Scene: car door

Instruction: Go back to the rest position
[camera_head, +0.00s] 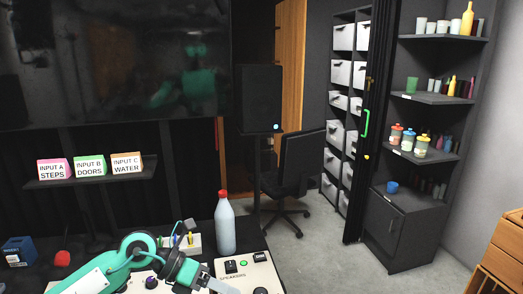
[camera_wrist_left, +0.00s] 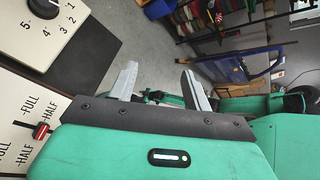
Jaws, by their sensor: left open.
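My left arm comes in from the lower left in the head view, teal with dark joints. My left gripper (camera_head: 216,284) is low over the table near the speakers panel (camera_head: 246,271). In the left wrist view the left gripper (camera_wrist_left: 160,88) has its two grey fingers apart with nothing between them. A panel with a red slider (camera_wrist_left: 41,131) marked FULL and HALF lies beside it at the left edge. A panel with a black dial (camera_wrist_left: 43,8) is at the upper left. My right gripper is not in view.
A white bottle with a red cap (camera_head: 225,226) stands on the table close behind the left arm. A blue box (camera_head: 18,251) is at the far left. Three input cards stand on a wall shelf (camera_head: 92,179). A chair (camera_head: 293,170) and open floor lie beyond the table.

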